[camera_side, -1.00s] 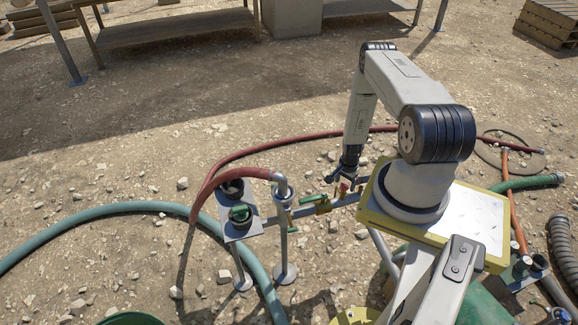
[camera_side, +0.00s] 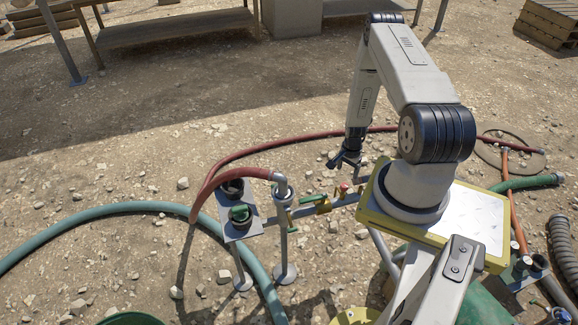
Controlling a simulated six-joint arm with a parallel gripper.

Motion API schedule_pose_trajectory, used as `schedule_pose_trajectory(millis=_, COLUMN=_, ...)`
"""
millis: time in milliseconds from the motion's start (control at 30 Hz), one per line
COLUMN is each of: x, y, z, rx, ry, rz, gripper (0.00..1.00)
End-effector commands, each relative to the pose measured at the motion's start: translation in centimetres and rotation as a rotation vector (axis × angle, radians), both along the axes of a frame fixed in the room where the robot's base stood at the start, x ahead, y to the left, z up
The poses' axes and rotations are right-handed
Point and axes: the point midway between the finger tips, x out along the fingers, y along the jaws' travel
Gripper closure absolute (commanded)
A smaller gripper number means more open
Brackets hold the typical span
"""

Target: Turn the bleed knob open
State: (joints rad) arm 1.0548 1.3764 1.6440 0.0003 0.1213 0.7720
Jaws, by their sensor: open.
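A small red knob (camera_side: 344,188), which looks like the bleed knob, sits on the grey pipe (camera_side: 347,199) just left of my yellow-edged base. It is too small to tell how far it is turned. My gripper (camera_side: 347,171) points down above the knob with its fingers spread, open and empty. A gap shows between the fingers and the knob, so they look apart.
A yellow valve (camera_side: 323,206) with a green lever (camera_side: 309,199) is on the same pipe to the left. A red hose (camera_side: 245,173) joins the standpipe (camera_side: 283,215). A plate with green-and-black fittings (camera_side: 240,214) stands beside it.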

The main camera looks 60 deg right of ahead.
Motion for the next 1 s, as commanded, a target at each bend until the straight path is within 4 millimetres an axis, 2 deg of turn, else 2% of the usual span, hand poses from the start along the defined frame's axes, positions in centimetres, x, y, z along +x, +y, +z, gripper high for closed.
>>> schedule_pose_trajectory(millis=367, x=0.01, y=0.01, z=-0.01, rx=0.000, ry=0.000, rz=-0.050, gripper=0.19)
schedule_pose_trajectory(millis=800, x=0.07, y=0.11, z=0.06, rx=0.000, ry=0.000, rz=-0.411, gripper=0.19)
schedule_pose_trajectory(millis=1000, x=0.08, y=0.11, z=0.06, rx=0.000, ry=0.000, rz=-0.452, gripper=0.19)
